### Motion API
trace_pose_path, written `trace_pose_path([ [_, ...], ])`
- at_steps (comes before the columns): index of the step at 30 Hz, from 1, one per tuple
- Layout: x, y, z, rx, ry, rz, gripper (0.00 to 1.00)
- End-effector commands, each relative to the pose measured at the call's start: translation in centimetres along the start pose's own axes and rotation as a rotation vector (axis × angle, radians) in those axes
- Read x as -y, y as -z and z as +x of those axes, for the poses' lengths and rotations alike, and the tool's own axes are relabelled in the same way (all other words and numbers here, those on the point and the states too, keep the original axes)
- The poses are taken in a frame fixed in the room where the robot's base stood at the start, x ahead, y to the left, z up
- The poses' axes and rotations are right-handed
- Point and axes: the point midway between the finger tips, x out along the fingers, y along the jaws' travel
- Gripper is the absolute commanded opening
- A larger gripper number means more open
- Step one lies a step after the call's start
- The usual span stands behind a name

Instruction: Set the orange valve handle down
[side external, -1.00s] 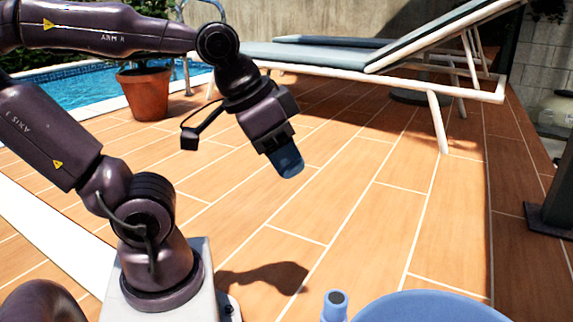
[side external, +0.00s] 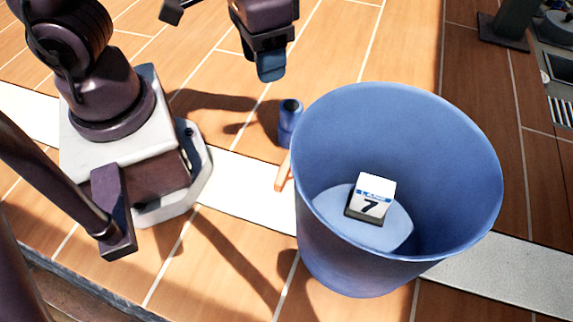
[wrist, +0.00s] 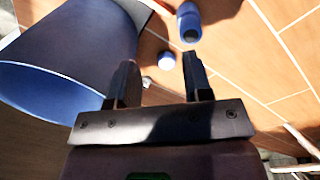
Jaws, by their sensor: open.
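A thin orange piece, which looks like the valve handle (side external: 283,172), lies on the floor strip against the left side of the blue bin (side external: 315,235). Part of it is hidden by the bin and a blue bottle. In the wrist view a red-orange piece (wrist: 161,6) shows at the top edge, left of the bottle. My gripper (side external: 271,72) is above the floor, left of the bin and behind the bottle in the side view. In the wrist view its fingers (wrist: 157,78) are apart with nothing held between them.
The blue bottle (side external: 290,122) stands beside the bin. The wrist view shows a small pale round item (wrist: 166,60) on the floor. The tiles behind the bin are clear.

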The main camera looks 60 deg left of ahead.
Motion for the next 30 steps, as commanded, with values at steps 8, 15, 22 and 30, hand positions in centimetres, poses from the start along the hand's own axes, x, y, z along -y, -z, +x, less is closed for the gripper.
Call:
trace_pose_path([
  [8,-2.1,0.2,8.5,0.094,0.111,-0.385,0.46],
  [15,-2.2,2.1,9.7,0.004,0.082,-0.722,0.46],
  [22,-2.3,2.4,10.6,-0.009,0.074,-0.806,0.46],
  [30,-1.8,2.1,15.2,-0.005,0.077,-0.807,0.46],
])
